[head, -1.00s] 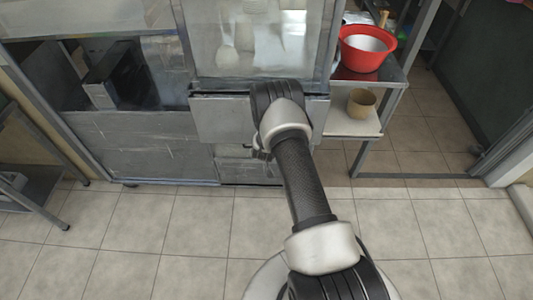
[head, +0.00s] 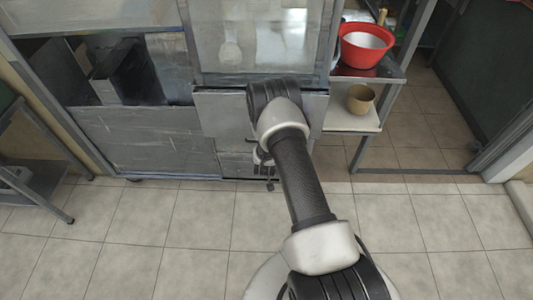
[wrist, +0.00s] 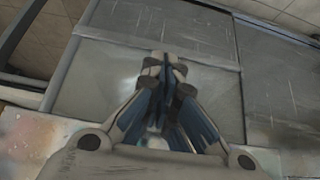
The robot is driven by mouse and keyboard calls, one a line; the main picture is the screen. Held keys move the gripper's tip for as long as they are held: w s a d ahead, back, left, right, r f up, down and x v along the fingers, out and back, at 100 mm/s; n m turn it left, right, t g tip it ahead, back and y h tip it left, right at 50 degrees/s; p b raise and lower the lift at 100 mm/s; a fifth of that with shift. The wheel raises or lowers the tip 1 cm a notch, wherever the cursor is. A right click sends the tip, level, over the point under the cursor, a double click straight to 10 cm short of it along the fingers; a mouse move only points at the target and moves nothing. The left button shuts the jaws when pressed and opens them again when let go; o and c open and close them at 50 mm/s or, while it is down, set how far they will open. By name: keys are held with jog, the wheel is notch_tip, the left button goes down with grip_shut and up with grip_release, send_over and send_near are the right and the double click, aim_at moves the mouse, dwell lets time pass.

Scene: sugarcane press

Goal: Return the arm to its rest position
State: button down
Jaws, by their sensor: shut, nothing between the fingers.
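My gripper (wrist: 166,72) is shut in the wrist view, its fingers together with nothing between them. It points toward grey metal panels. In the head view my arm reaches up the middle, bent at its elbow in front of the metal press cabinet (head: 155,140). Only a small dark part of the far end shows below the elbow there, and the fingertips cannot be made out.
A dark metal rack (head: 45,180) stands at the left. The tiled floor (head: 150,240) in front is clear.

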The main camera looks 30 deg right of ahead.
jog(key=s, duration=0.1)
jog(key=s+a, duration=0.1)
jog(key=s+a+f, duration=0.1)
jog(key=s, duration=0.1)
jog(key=shift+a+p, duration=0.25)
jog(key=shift+p, duration=0.15)
jog(key=w+a+r+n+y, duration=0.1)
jog(key=w+a+r, duration=0.2)
jog(key=r, duration=0.7)
jog(key=w+a+r+y, duration=0.1)
jog(key=w+a+r, duration=0.1)
jog(key=r, duration=0.7)
jog(key=s+a+r+n+y, duration=0.1)
jog(key=s+a+r, duration=0.15)
jog(key=r, duration=0.55)
jog(key=s+a+r+n, duration=0.1)
jog(key=s+a+r, duration=0.15)
jog(key=r, duration=0.65)
jog(key=s+a+r+n, duration=0.1)
jog(key=s+a+r, duration=0.2)
jog(key=s+r, duration=0.5)
jog(key=s+a+r+n, duration=0.1)
jog(key=s+a+r, duration=0.2)
jog(key=s+r, duration=0.5)
jog(key=s+n+g, duration=0.1)
jog(key=s, duration=1.1)
jog(key=shift+a+f+y, duration=0.2)
jog(key=shift+f+y, duration=0.1)
jog(key=shift+f, duration=0.1)
